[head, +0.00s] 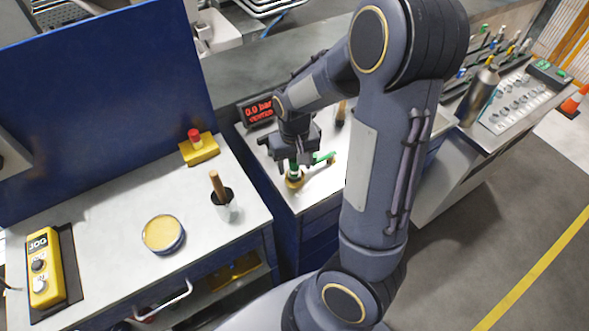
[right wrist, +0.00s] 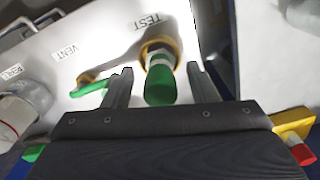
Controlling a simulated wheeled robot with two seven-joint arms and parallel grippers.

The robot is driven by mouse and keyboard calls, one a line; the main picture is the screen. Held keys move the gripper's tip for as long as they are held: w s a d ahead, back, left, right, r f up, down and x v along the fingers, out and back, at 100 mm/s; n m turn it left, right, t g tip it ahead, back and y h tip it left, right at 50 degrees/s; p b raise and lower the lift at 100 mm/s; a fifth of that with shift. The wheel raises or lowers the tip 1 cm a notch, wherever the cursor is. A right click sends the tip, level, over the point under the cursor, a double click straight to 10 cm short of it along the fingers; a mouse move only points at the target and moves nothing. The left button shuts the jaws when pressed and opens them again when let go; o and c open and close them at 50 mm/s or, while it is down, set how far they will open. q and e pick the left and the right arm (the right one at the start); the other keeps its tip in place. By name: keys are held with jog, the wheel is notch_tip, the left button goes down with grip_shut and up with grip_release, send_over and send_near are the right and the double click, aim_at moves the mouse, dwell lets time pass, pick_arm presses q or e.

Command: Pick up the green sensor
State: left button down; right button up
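The green sensor (right wrist: 160,86), a short green cylinder with a white band, stands in a brass fitting (right wrist: 161,47) by the word TEST in the right wrist view. In the head view the sensor (head: 294,170) shows small below my right gripper (head: 295,163). In the right wrist view my right gripper (right wrist: 160,74) is open, one finger on each side of the sensor. A gap shows at each side, and nothing is gripped. My left gripper is not in view.
A green-handled valve (right wrist: 92,88) sits close beside the left finger, near the word VENT. A display (head: 258,111) reading 0.0 bar stands behind. A yellow button box (head: 199,149), a cup with a wooden handle (head: 223,205) and a round tin (head: 163,234) stand on the left bench.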

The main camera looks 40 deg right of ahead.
grip_shut()
jog(key=shift+r, duration=0.1)
